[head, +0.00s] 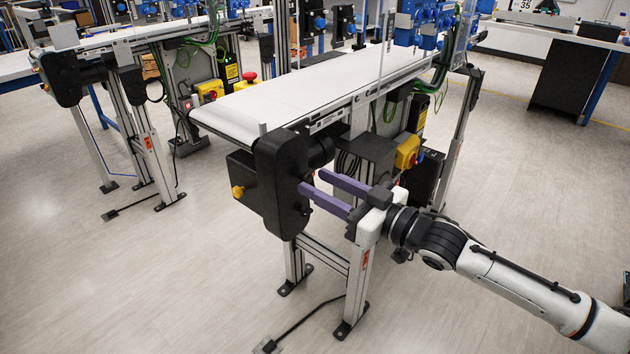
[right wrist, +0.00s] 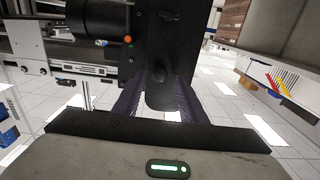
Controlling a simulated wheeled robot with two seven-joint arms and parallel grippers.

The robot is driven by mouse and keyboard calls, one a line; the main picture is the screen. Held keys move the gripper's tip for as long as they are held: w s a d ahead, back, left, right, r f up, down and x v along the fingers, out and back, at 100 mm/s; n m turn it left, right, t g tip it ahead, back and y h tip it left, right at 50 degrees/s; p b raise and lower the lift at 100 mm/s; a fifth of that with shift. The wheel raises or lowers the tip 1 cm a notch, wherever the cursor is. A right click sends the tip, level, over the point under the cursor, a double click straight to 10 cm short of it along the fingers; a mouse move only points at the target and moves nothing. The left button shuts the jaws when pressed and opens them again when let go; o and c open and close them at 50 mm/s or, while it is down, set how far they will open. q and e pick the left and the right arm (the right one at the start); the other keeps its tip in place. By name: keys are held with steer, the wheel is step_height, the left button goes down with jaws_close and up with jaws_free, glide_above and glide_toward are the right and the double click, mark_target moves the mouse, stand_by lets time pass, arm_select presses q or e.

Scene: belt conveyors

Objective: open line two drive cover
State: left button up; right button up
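A black, rounded drive cover (head: 281,188) hangs upright at the near end of the middle conveyor (head: 310,85). It looks closed against the drive. My right gripper (head: 312,180) reaches in from the right with its two purple fingers spread apart. The fingertips are at the cover's right side. In the right wrist view the cover (right wrist: 165,50) stands between the two fingers (right wrist: 155,100), overlapping their tips. I cannot tell whether either finger touches it. My left gripper is not in view.
Another conveyor (head: 130,38) with a similar black drive housing (head: 62,78) stands at the left. A yellow switch box (head: 407,152) and a metal leg frame (head: 330,262) are close to my right gripper. The floor in front (head: 150,280) is mostly clear.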

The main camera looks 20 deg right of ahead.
steer(key=shift+x, duration=1.05)
jaws_close()
steer(key=shift+a, duration=0.1)
